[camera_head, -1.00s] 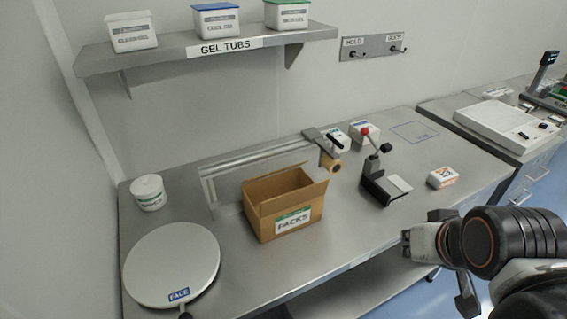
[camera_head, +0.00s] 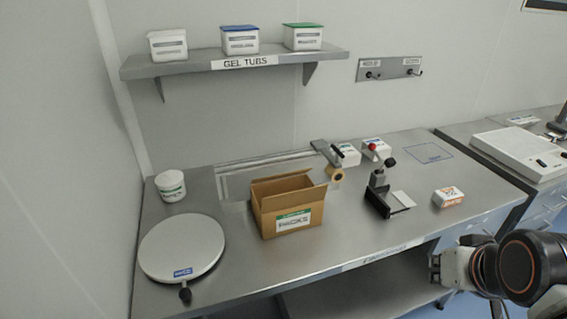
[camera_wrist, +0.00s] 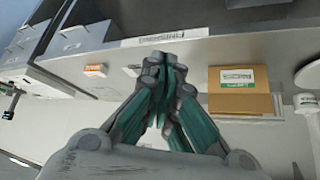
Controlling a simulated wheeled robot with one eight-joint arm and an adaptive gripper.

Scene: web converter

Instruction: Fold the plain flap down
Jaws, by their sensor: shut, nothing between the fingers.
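An open brown cardboard box (camera_head: 268,223) with a green-and-white label stands on the steel bench in the head view. The box also shows at the right of the wrist view (camera_wrist: 240,103), label towards the top. My gripper (camera_wrist: 165,62) is shut and empty in the wrist view, with its fingertips together left of the box and apart from it. In the head view my gripper (camera_head: 437,268) is at the lower right, in front of the bench edge.
A round turntable (camera_head: 180,246) and a white tub (camera_head: 171,185) stand left of the box. A tape roll (camera_head: 336,174) is close behind the flap.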

